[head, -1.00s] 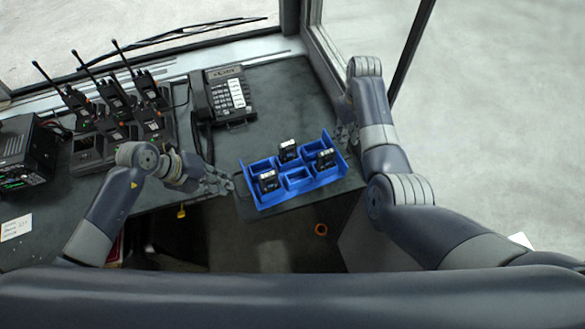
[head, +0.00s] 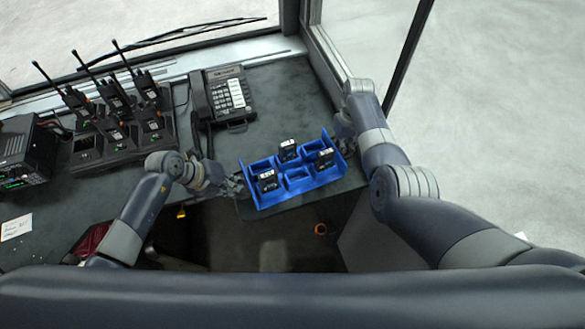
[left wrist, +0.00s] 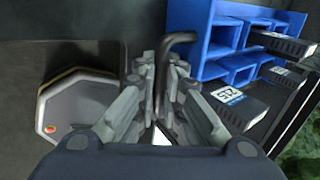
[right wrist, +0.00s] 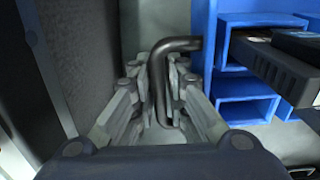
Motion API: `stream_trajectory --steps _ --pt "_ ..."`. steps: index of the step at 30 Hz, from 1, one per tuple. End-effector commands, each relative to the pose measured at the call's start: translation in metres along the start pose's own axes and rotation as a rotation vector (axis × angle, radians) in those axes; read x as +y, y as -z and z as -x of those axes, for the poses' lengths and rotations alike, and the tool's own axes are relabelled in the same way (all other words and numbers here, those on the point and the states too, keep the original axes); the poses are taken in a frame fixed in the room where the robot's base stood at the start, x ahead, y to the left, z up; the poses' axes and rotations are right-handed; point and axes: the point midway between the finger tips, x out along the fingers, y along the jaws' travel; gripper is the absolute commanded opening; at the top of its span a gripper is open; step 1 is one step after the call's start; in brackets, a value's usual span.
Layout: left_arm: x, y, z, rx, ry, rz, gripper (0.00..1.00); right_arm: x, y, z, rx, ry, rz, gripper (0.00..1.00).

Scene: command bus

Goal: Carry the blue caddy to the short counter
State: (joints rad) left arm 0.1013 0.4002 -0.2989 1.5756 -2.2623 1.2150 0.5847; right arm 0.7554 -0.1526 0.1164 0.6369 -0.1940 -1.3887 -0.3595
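The blue caddy (head: 297,178) rests on the dark counter (head: 285,92), right of centre in the head view. It has several compartments, and three black packs with white labels stand in it. A dark bent metal handle shows at its end in the left wrist view (left wrist: 178,37) and the right wrist view (right wrist: 178,44). My left gripper (head: 240,186) is at the caddy's left end, its fingers close on both sides of that handle (left wrist: 162,80). My right gripper (head: 345,140) is at the right end, its fingers closed about the other handle (right wrist: 165,90).
A desk phone (head: 228,97) stands just behind the caddy. Several handheld radios in a charger (head: 108,150) and a black radio unit (head: 28,150) occupy the left counter. The window edge lies close on the right. Open floor (head: 270,250) shows in front of the counter.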

Motion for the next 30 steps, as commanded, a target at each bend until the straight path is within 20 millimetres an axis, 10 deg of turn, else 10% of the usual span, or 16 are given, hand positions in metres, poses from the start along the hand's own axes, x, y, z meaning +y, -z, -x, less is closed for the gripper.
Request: stream_trajectory --steps 30 --pt "-0.007 -0.001 0.012 -0.001 0.0 0.0 0.0 0.001 0.001 0.015 0.003 -0.002 -0.003 0.0"
